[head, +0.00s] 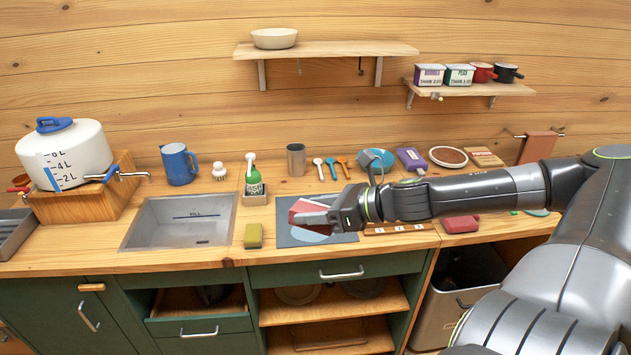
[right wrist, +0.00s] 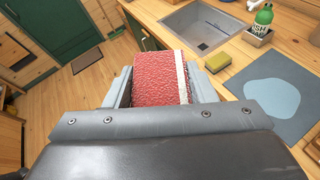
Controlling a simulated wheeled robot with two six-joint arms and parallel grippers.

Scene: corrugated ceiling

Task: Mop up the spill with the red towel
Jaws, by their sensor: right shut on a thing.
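The red towel (head: 306,207) is folded into a block and held in my right gripper (head: 322,216), above the dark grey mat (head: 286,240) on the counter. In the right wrist view the towel (right wrist: 160,78), with a white edge strip, sits between both fingers of the gripper (right wrist: 162,88). The spill is a pale blue patch (right wrist: 275,92) on the mat, and the towel appears apart from it there. In the head view the gripper and towel hide part of the spill (head: 308,236). My left gripper is not in view.
A sink (head: 180,222) lies left of the mat, with a yellow-green sponge (head: 253,236) between. A green bottle (head: 254,180) stands behind the sponge. Spoons, a metal cup (head: 296,160) and a blue mug (head: 179,165) line the back. An open bin (head: 455,290) is below right.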

